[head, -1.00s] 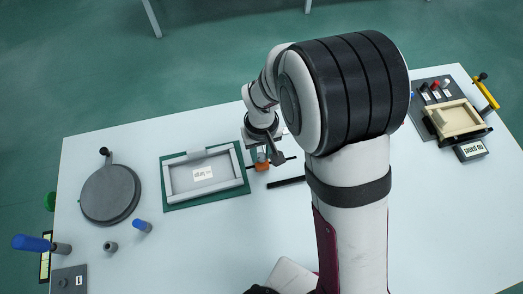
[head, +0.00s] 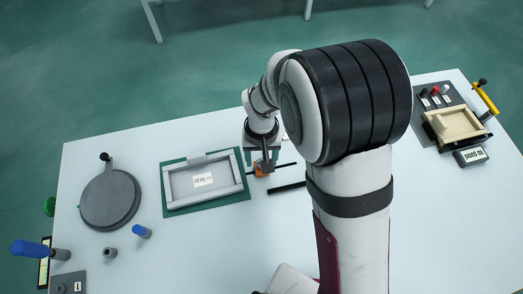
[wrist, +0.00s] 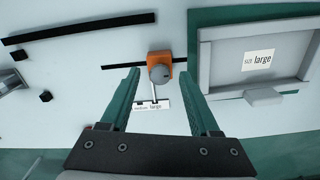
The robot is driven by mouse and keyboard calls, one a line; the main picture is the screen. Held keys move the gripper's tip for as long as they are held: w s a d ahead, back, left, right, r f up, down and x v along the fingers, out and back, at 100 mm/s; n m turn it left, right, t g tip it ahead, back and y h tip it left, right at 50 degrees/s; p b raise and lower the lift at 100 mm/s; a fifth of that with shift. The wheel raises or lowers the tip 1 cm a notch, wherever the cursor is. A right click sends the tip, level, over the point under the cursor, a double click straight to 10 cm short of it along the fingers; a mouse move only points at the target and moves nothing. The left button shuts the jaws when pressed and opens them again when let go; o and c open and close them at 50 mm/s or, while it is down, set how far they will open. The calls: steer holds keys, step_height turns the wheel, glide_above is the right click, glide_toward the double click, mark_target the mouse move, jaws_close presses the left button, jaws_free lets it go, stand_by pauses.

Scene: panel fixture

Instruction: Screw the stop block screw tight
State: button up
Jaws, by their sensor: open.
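The orange stop block (wrist: 160,61) sits on a thin black rail (wrist: 118,65) in the wrist view, and it also shows in the head view (head: 261,171). Its screw has a round grey knob (wrist: 160,74) facing the camera. A thin pointer runs from the block to a white label (wrist: 152,106) reading "medium large". My gripper (wrist: 162,72) is open and empty, with green fingers. In the wrist view its tips lie either side of the knob, apart from it. The height gap is hard to judge. In the head view my gripper (head: 262,158) partly covers the block.
A grey frame (head: 203,182) labelled "large" stands on a green base beside the block. A black bar (head: 287,187) lies near the rail. A round grey disc (head: 110,197) and blue-topped pegs are at left. A beige tray fixture (head: 455,122) is at right.

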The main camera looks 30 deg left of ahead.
step_height(320, 180, up, 16)
steer(key=shift+f, duration=0.25)
steer(key=shift+d, duration=0.1)
